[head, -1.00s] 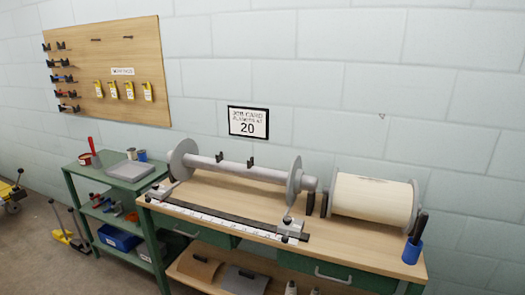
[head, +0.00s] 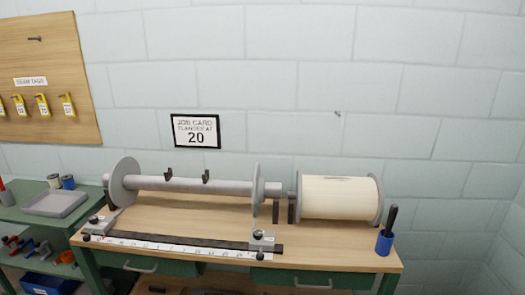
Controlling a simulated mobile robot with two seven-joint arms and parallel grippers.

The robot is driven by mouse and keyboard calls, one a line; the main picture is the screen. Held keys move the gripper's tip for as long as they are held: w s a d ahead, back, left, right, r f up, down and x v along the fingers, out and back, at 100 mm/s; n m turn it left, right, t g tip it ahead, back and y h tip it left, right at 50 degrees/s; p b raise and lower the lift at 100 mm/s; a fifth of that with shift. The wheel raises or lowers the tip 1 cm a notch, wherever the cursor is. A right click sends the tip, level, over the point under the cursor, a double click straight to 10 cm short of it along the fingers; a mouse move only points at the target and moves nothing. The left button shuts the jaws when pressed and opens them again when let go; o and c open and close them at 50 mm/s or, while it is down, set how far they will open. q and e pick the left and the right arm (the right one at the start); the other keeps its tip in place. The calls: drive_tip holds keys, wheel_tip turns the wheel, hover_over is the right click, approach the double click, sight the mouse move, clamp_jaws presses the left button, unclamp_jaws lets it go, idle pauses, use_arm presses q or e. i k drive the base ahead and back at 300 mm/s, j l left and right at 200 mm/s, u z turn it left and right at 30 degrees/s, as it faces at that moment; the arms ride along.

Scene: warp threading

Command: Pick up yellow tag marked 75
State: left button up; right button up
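Several yellow tags hang in a row on the wooden wall board at the far left of the head view. The rightmost yellow tag (head: 67,105) and the one to its left (head: 42,104) are whole in view. The tags carry dark marks too small to read, so I cannot tell which is marked 75. A label reading "BEAM TAGS" (head: 30,81) sits above them. Neither of my grippers is in view.
A workbench (head: 340,253) holds a flanged metal beam (head: 190,185), a white-wound spool (head: 338,198), a ruler strip (head: 180,247) and a blue cup (head: 384,243). A green cart (head: 15,214) with a grey tray (head: 56,202) stands left.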

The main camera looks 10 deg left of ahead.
sight(43, 105)
drive_tip(key=j+z, duration=0.3)
drive_tip(key=j, duration=0.6)
drive_tip(key=j+z, duration=0.25)
drive_tip(key=j, duration=1.8)
drive_tip(key=j+z, duration=0.1)
drive_tip(key=j, duration=1.05)
drive_tip(key=k+j, duration=0.15)
drive_tip(key=j, duration=1)
drive_tip(key=i+z, duration=0.05)
